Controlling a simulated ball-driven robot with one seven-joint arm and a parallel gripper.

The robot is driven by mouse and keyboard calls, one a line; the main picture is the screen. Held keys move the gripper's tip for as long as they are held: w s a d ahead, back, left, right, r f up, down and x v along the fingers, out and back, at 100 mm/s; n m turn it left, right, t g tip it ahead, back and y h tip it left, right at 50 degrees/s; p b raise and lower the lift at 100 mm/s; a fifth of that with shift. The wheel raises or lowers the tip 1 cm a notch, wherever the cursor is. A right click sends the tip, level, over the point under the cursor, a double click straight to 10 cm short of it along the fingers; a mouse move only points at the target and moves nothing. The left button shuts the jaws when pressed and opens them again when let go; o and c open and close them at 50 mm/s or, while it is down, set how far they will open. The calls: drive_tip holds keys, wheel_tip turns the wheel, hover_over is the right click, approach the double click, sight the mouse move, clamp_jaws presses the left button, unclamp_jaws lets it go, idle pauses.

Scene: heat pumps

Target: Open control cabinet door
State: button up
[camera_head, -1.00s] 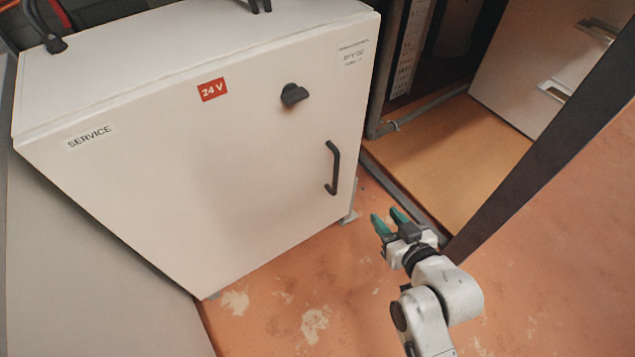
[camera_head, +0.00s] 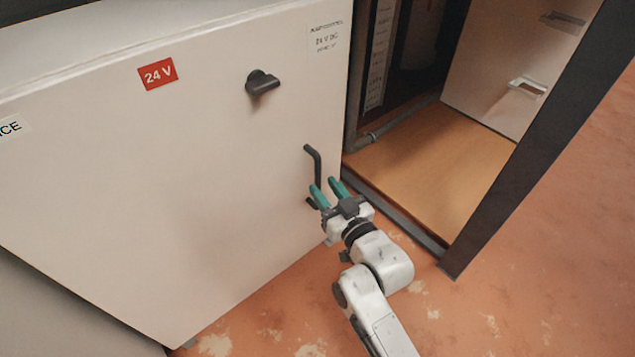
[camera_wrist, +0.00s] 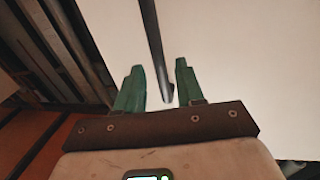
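The control cabinet door (camera_head: 170,190) is a large off-white panel that looks shut. Near its right edge is a dark vertical bar handle (camera_head: 316,163). A dark rotary knob (camera_head: 261,82) sits higher on the door. My gripper (camera_head: 328,190) has green fingers, apart from each other, at the lower part of the handle. In the wrist view the handle (camera_wrist: 154,45) runs down between the two open fingertips (camera_wrist: 159,70), and its lower end shows in the gap. The fingers do not appear closed on it. Part of the handle is hidden behind a finger in the head view.
A red 24 V label (camera_head: 158,73) is on the door. To the right is an open bay with a wooden floor (camera_head: 425,170) and a dark frame post (camera_head: 520,150). Orange floor (camera_head: 560,260) lies clear on the right.

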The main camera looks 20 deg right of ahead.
sight(320, 182)
drive_tip(key=shift+w+a+b, duration=0.2)
drive_tip(key=shift+w+b, duration=0.35)
drive_tip(key=shift+w, duration=1.5)
clamp_jaws()
